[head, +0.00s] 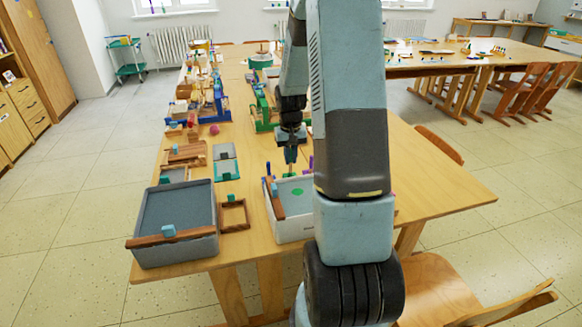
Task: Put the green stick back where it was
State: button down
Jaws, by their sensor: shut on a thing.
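My gripper (291,138) points down above the near part of the wooden table (247,250). It is shut on the green stick (290,156), a small dark green piece below the fingers. The stick hangs roughly upright over the far side of a light grey bin (293,229). The view is too small to tell whether the stick touches anything below. A flat green spot (297,192) shows inside this bin. My arm hides the right part of the bin and the table behind it.
A second grey bin (178,252) with a wooden bar stands at the near left corner. A small wooden frame (234,215) lies between the bins. Blue stands (215,108), green stands (262,112) and several small items crowd the table farther back. A chair (440,285) stands at the right.

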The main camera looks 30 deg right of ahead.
jog(key=shift+f, duration=1.95)
jog(key=c, duration=1.1)
grip_release()
jog(key=shift+c, duration=0.2)
